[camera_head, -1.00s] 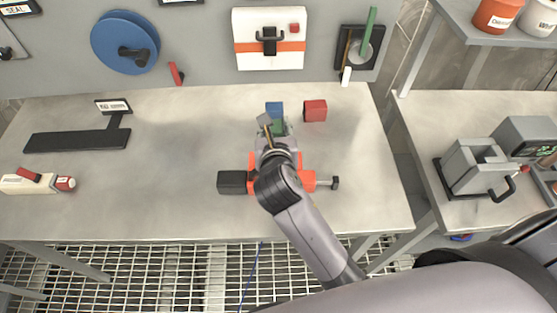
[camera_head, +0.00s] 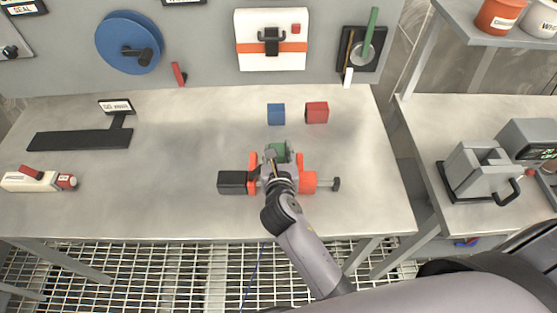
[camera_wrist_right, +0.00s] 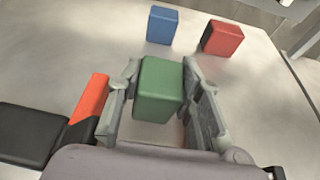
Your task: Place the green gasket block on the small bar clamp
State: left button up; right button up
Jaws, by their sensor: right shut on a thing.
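The green gasket block (camera_wrist_right: 160,88) is between the two fingers of my right gripper (camera_wrist_right: 161,98), which is shut on it. In the head view the green block (camera_head: 279,151) shows just beyond the right gripper (camera_head: 275,158). The small bar clamp, with a black end block (camera_head: 232,182), orange jaws (camera_head: 307,182) and a screw handle, lies on the bench under my right gripper and wrist. The wrist hides the clamp's middle, so I cannot tell whether the block touches it. In the wrist view the clamp's orange jaw (camera_wrist_right: 91,100) is left of the fingers. My left gripper is not in view.
A blue block (camera_head: 276,114) and a red block (camera_head: 316,112) stand on the bench (camera_head: 180,160) behind the clamp. A black stand (camera_head: 80,140) and a white-and-red tool (camera_head: 38,180) are at left. The bench between them and the clamp is clear.

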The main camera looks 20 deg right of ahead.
aim_at(277, 161)
jog(key=o, duration=0.8)
jog(key=shift+g, duration=0.5)
jog(key=f, duration=0.2)
jog(key=s+f, duration=0.1)
jog(key=f, duration=0.1)
jog(key=shift+a, duration=0.1)
jog(key=shift+o, duration=1.2)
jog(key=shift+w+a, duration=0.15)
jog(key=shift+w, duration=0.25)
jog(key=shift+o, duration=1)
jog(key=shift+r, duration=0.25)
jog(key=shift+s+r, duration=0.1)
jog(key=shift+s, duration=0.05)
jog(key=v, duration=1.2)
